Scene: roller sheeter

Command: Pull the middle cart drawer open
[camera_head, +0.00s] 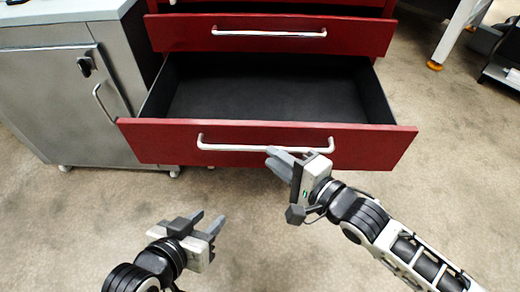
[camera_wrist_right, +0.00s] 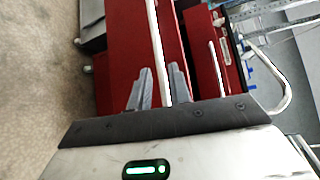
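The red cart has a drawer (camera_head: 150,135) pulled far out, with an empty dark interior showing. Its pale bar handle (camera_head: 240,148) runs across the front, and a handle bar (camera_wrist_right: 157,40) also shows in the right wrist view. My right gripper (camera_head: 275,157) is at the right part of this handle. In the right wrist view its fingers (camera_wrist_right: 160,70) stand a little apart, with the bar seen between them; contact is unclear. My left gripper (camera_head: 208,222) is open and empty, below and in front of the drawer, apart from it.
A shut red drawer (camera_head: 350,38) with its own handle sits above the pulled-out one. A grey cabinet (camera_head: 50,100) stands close on the left. A table leg (camera_head: 450,40) and dark equipment (camera_head: 500,65) are at the far right. The carpet on the right is clear.

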